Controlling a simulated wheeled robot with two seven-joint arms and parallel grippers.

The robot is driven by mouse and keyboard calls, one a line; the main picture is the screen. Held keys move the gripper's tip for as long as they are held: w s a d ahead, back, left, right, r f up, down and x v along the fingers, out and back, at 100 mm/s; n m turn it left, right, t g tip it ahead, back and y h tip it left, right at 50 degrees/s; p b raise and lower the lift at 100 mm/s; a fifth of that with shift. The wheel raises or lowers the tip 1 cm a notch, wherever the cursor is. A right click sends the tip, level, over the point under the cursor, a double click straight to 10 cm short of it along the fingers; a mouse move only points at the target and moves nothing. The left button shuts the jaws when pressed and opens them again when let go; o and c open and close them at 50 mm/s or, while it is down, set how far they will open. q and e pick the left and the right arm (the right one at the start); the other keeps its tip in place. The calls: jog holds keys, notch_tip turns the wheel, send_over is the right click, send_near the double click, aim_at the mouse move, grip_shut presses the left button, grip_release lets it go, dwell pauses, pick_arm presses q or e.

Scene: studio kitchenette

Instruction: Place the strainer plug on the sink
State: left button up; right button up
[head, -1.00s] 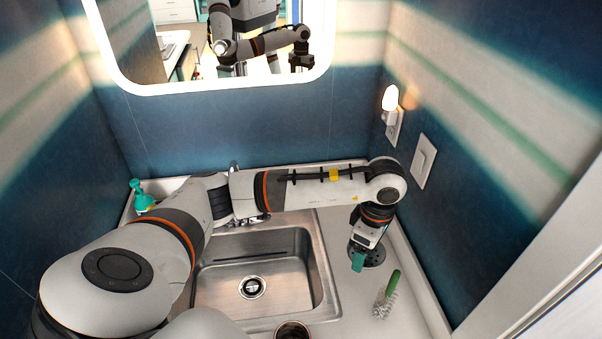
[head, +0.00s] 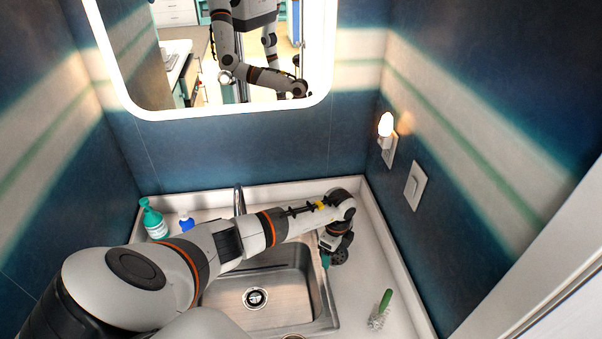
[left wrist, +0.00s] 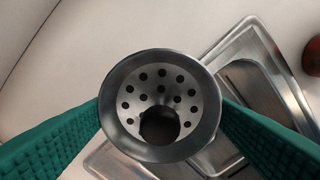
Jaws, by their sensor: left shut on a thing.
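The strainer plug (head: 340,257) is a grey metal disc with round holes. My left gripper (head: 326,262) is shut on it, beside the sink's right rim. In the left wrist view the strainer plug (left wrist: 160,84) sits between the two green fingers, its perforated face and a dark round centre towards the camera. The steel sink (head: 222,292) has an open basin with a round drain (head: 255,298) in its floor. The sink (left wrist: 262,75) also shows below and right of the plug in the wrist view. The gap under the plug is hard to judge. My right gripper is out of view.
A green-handled brush (head: 381,308) lies on the white counter right of the sink. The faucet (head: 239,201) rises behind my left arm. A reddish round object (left wrist: 313,56) shows at the wrist view's right edge.

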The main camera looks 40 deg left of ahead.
pick_arm(q)
jog(key=s+a+f+n+p, duration=0.2)
jog(key=s+a+f+n, duration=0.25)
jog(key=n, duration=0.65)
jog(key=shift+n, duration=0.5)
jog(key=w+a+b, duration=0.3)
jog(key=a+b, duration=0.1)
jog(key=b, duration=0.3)
jog(key=w+a+f+b, duration=0.1)
jog(key=w+a+b, duration=0.3)
jog(key=b, duration=0.4)
jog(key=w+a+b, duration=0.4)
jog(key=a+b, duration=0.1)
jog(key=b, duration=0.3)
jog(key=shift+a+f, duration=0.15)
jog(key=shift+a, duration=0.3)
jog(key=shift+w+a+b, duration=0.1)
jog(key=shift+b, duration=0.35)
notch_tip(320, 180, down, 3)
jog(key=b, duration=0.4)
jog(key=shift+w+a+f, duration=0.1)
jog(key=shift+f, duration=0.05)
